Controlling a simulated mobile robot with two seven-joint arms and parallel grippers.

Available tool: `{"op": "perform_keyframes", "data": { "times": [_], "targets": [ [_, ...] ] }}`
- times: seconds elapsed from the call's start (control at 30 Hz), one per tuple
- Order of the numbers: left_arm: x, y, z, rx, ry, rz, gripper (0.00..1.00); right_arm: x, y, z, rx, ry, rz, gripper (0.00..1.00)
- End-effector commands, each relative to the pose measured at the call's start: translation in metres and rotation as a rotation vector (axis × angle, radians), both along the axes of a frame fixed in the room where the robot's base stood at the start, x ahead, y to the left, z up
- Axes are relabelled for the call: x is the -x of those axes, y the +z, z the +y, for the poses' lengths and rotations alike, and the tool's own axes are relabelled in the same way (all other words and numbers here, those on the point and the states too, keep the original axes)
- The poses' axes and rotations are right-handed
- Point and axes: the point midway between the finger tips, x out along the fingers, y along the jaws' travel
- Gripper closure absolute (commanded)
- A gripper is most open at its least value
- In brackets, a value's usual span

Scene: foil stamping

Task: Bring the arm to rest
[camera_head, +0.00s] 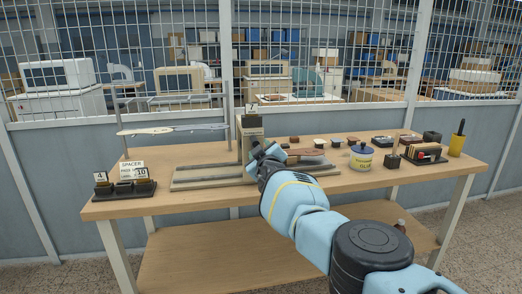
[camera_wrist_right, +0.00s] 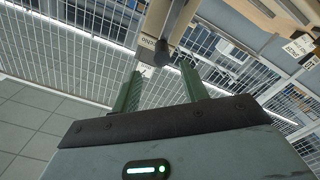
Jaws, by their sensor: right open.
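My right arm (camera_head: 295,205) reaches in from the lower right over the workbench. Its gripper (camera_head: 262,154) is at the front of the upright stamping press (camera_head: 250,128), above the press base. In the wrist view the two green fingers of the right gripper (camera_wrist_right: 160,78) stand apart with nothing clearly held between them. A dark, round-ended rod on the tan press part (camera_wrist_right: 157,22) shows just beyond the fingertips. I cannot tell whether the fingers touch it. My left gripper is not in view.
The wooden workbench (camera_head: 225,203) carries a spacer tray (camera_head: 125,189) at left and a rack holding a long pale strip (camera_head: 172,130). A wire-mesh fence (camera_head: 180,104) runs behind.

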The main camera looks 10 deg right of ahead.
Motion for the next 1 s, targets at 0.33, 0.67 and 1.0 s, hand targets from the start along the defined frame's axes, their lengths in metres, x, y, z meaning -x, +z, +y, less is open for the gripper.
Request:
{"op": "perform_keyframes", "data": {
  "times": [0.33,0.67,1.0],
  "targets": [
    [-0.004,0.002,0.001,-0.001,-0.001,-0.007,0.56,0.001,-0.024,-0.016,0.078,-0.025,0.025,0.56],
    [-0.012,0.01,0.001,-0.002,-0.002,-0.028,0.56,0.042,-0.178,-0.135,0.756,-0.129,0.213,0.56],
    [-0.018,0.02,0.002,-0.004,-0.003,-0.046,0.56,0.151,-0.314,-0.263,1.759,-0.016,0.466,0.56]
  ]
}}
